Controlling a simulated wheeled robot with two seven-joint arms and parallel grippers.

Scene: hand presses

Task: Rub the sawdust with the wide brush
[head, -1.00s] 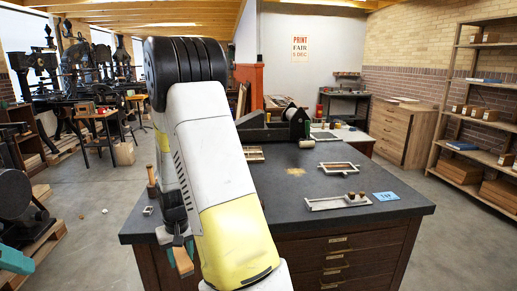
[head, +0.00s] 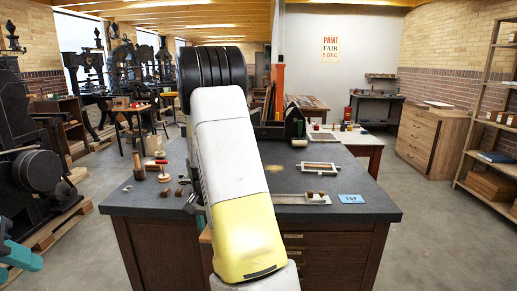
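The brush is apart from the sawdust.
Left on the bench stand a wooden-handled tool (head: 138,166), a red-topped tool (head: 163,172) and small brown pieces.

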